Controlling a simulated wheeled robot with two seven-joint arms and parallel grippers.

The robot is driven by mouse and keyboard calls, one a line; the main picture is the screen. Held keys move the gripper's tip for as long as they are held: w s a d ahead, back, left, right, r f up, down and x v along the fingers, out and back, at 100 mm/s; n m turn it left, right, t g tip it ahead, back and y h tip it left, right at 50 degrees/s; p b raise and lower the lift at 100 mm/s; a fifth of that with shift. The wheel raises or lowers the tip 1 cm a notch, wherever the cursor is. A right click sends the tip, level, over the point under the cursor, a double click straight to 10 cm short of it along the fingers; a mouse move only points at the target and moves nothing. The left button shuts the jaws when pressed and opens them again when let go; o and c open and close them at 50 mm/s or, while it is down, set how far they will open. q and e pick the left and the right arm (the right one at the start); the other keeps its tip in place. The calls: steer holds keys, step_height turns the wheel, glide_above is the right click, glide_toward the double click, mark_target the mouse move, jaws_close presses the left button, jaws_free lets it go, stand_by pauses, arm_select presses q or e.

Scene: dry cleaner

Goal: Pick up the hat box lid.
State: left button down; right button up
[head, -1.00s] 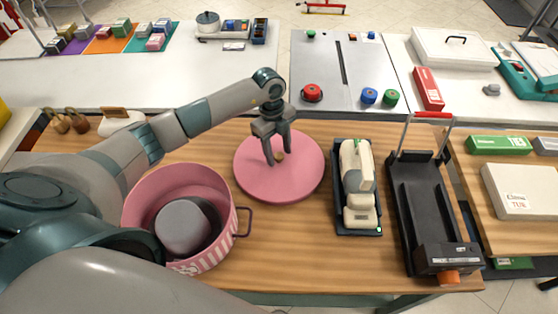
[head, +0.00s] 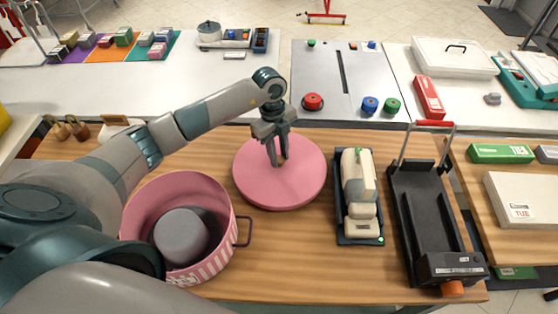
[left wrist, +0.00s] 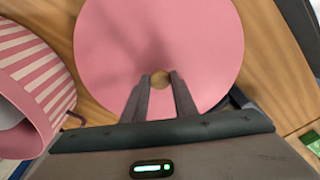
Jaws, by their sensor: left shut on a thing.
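The hat box lid (head: 303,182) is a flat pink disc on the wooden table, right of the pink hat box. It also shows in the left wrist view (left wrist: 205,45). My left gripper (head: 279,162) reaches down over its middle and is shut on the lid's small gold-brown knob (left wrist: 159,77), with a finger on either side. I cannot tell whether the lid touches the table or is slightly raised. The open hat box (head: 226,240), with striped outer sides and a side handle, holds a grey rounded thing (head: 181,236). My right gripper is out of view.
Right of the lid stand a cream device on a dark tray (head: 358,190) and a black tray-like frame with a red handle (head: 428,215). A grey panel with coloured knobs (head: 325,85) lies behind. Bare wood shows in front of the lid.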

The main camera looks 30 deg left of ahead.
mark_target(279, 158)
arm_select(q)
step_height(279, 158, up, 6)
steer(key=shift+r+b, duration=0.25)
steer(key=shift+b, duration=0.8)
steer(key=shift+r, duration=0.55)
